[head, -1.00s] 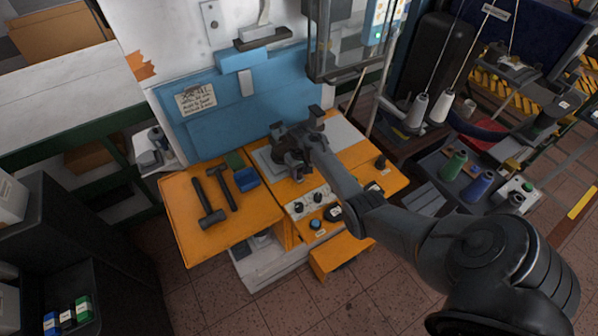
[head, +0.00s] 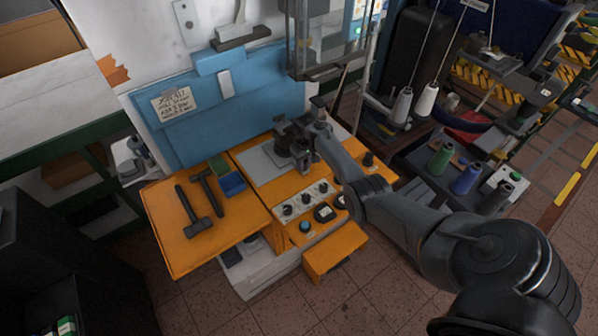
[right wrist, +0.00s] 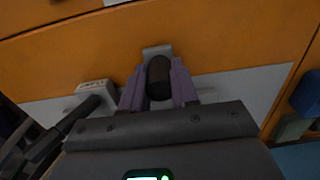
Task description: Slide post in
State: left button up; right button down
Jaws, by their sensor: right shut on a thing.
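My right gripper (head: 293,150) is over the grey metal plate (head: 262,166) on the orange workbench. In the right wrist view its two purple fingers (right wrist: 158,84) stand on either side of a dark, round-ended piece (right wrist: 159,72), and it is shut on this piece. The piece looks like the post, but its far end and any hole or socket for it are hidden. In the head view the gripper and arm cover it. I cannot tell whether it touches the plate. My left gripper is not in view.
Two dark hammers (head: 190,213) lie on the bench's left part, beside a blue box (head: 232,184) and a green one (head: 219,166). Knobs (head: 305,199) line the front panel. A blue panel (head: 220,118) stands behind. Thread spools (head: 427,98) stand at right.

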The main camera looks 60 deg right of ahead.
jog(key=s+d+b, duration=0.1)
jog(key=d, duration=0.2)
jog(key=s+d+b, duration=0.1)
jog(key=d, duration=0.2)
jog(key=s+d+b, duration=0.1)
jog(key=d, duration=0.2)
jog(key=shift+s+f, duration=0.1)
jog(key=shift+s, duration=0.3)
jog(key=c, duration=1.1)
grip_release()
jog(key=shift+s+d, duration=0.1)
jog(key=shift+o, duration=1.2)
jog(key=shift+d, duration=0.15)
